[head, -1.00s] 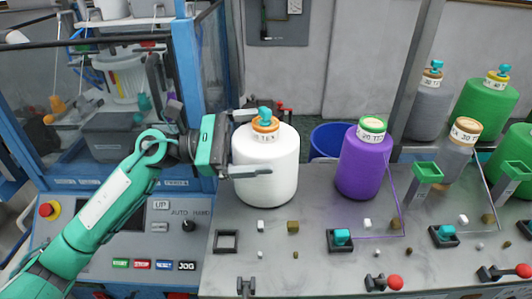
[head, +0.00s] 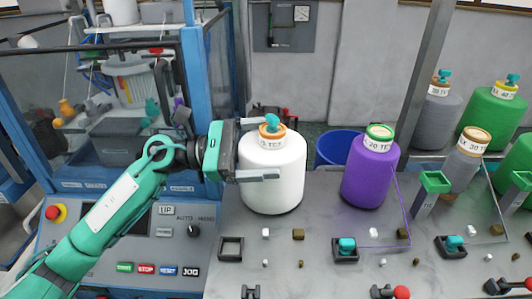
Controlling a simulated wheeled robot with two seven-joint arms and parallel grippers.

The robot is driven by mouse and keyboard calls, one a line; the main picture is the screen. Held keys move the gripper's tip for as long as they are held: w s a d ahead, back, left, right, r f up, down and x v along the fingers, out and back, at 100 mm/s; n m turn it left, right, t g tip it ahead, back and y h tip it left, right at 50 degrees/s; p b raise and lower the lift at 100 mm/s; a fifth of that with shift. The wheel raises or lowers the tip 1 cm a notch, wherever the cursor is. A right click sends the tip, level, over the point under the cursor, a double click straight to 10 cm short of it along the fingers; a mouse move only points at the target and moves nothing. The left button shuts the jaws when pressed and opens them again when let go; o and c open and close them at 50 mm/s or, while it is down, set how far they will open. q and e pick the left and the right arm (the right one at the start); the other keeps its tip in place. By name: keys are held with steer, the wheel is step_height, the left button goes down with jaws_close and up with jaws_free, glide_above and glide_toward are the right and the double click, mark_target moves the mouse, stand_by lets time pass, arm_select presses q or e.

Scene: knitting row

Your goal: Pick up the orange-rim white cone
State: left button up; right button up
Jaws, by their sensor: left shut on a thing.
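The white cone (head: 270,190) with the orange rim (head: 271,130) stands upright on the grey table, left of the purple cone. A small teal piece (head: 270,122) sits on its top. My left gripper (head: 268,150) reaches it from the left and is shut on its upper body, one finger across the front and the other mostly hidden behind. The cone's base appears to touch the table; I see no gap. My right gripper is not in view.
A purple cone (head: 369,175) with a green rim stands to the right, with a blue bin (head: 338,148) behind. Grey and green cones stand farther right. Small blocks, a square frame (head: 231,248) and red-knobbed levers lie in front. A blue-framed machine (head: 195,75) is at left.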

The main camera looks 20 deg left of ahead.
arm_select(q)
step_height(320, 180, up, 20)
steer(key=b, duration=0.3)
stand_by(0.7)
step_height(320, 180, up, 14)
steer(key=p, duration=0.9)
stand_by(0.5)
stand_by(0.4)
